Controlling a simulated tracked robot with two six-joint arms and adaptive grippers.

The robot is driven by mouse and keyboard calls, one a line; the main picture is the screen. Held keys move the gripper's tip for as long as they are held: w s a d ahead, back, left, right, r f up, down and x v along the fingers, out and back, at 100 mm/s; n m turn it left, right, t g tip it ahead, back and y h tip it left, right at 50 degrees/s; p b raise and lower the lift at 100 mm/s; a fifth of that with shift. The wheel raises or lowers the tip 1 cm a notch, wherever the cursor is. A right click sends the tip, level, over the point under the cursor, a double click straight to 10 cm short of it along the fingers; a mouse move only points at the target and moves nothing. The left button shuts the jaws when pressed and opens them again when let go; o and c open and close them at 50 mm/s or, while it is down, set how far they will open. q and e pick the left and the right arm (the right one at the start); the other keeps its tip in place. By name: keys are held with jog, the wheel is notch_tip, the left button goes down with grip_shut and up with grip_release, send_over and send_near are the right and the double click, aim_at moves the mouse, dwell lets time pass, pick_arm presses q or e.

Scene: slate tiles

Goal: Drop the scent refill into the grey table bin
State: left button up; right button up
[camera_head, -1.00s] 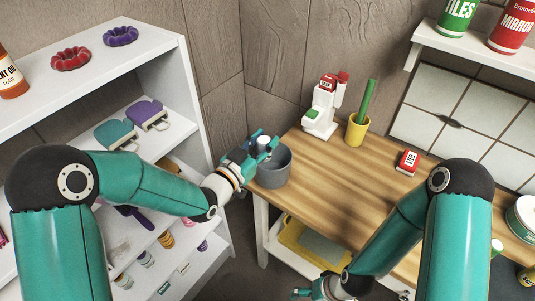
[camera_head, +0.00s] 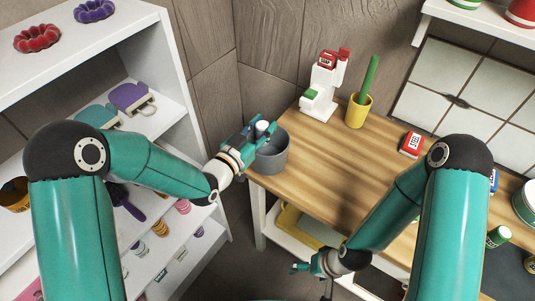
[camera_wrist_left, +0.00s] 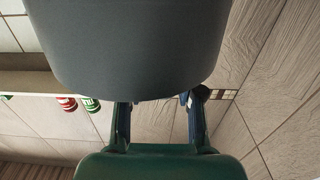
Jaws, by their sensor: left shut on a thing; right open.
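The grey table bin (camera_head: 274,160) stands at the left front corner of the wooden table. My left gripper (camera_head: 262,133) is at the bin's rim on its left side, shut on the scent refill (camera_head: 262,126), of which only a small white part shows between the fingers. In the left wrist view a large grey surface, seemingly the bin (camera_wrist_left: 140,45), fills the top and hides the fingertips; the refill cannot be made out there. My right gripper (camera_head: 308,267) is open and empty, low beside the table's front.
The table (camera_head: 345,170) holds a white dispenser (camera_head: 322,90), a yellow cup (camera_head: 357,110) with a green stick, and a red box (camera_head: 411,144). A white shelf unit (camera_head: 165,60) with several goods stands at the left. Bare wood lies right of the bin.

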pick_arm(q)
jog(key=shift+f, duration=0.1)
jog(key=o, duration=1.2)
jog(key=v, duration=1.2)
